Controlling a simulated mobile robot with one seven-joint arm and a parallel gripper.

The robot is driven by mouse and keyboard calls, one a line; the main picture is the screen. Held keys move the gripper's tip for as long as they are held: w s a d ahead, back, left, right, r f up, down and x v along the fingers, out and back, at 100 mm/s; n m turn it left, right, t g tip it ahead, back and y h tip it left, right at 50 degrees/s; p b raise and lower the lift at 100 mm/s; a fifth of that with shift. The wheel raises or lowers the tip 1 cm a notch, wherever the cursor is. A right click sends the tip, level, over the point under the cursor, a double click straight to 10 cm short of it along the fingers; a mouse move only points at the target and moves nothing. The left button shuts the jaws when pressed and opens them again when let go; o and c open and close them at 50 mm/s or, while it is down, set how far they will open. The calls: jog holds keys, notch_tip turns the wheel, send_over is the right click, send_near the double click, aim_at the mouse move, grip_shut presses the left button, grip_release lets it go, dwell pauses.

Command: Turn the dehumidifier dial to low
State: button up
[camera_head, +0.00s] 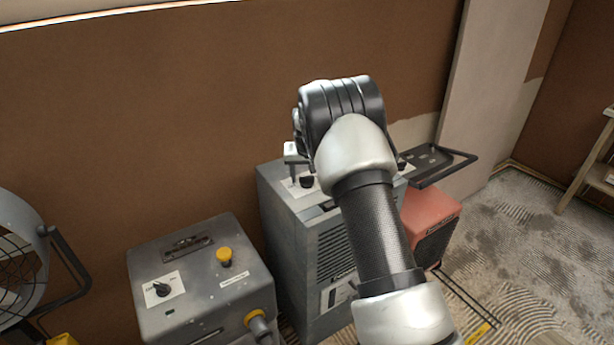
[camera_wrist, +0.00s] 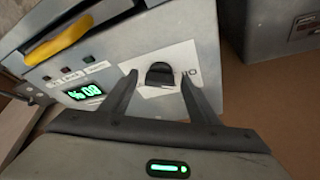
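The dehumidifier (camera_head: 320,225) looks to be the tall grey cabinet in the middle of the head view. A black dial (camera_head: 306,181) sits on a white label on its top; in the wrist view the dial (camera_wrist: 160,74) shows between my fingers. My gripper (camera_wrist: 158,80) is open, with one finger on each side of the dial. There seems to be a gap at both sides; contact cannot be told. The label's lettering is mostly hidden, and I cannot tell the dial's setting. A green lit display (camera_wrist: 88,92) is beside it. In the head view my arm hides most of the gripper.
A grey box (camera_head: 200,280) with its own dial (camera_head: 162,288) and yellow knob (camera_head: 225,255) stands at left. A fan (camera_head: 20,260) is at far left. A red unit (camera_head: 430,220) and black tray (camera_head: 435,165) are at right. A yellow handle (camera_wrist: 58,42) shows in the wrist view.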

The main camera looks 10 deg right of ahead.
jog(key=c, duration=0.9)
jog(key=shift+a+m, duration=0.1)
jog(key=shift+m, duration=0.2)
jog(key=shift+a+m+h, duration=0.1)
jog(key=shift+m+h, duration=0.4)
jog(key=shift+m, duration=0.4)
jog(key=m, duration=0.1)
jog(key=m+g+h, duration=0.1)
jog(key=m, duration=0.1)
jog(key=shift+w+a+m+b, duration=0.15)
jog(key=shift+m+b, duration=0.15)
jog(key=shift+b, duration=0.1)
jog(key=m+g, duration=0.1)
jog(key=m, duration=0.1)
jog(key=m+h, duration=0.1)
jog(key=m, duration=0.2)
jog(key=shift+w+a+m+g+p, duration=0.2)
jog(key=shift+m+g+p, duration=0.1)
jog(key=shift+g+p, duration=0.1)
jog(key=o, duration=1)
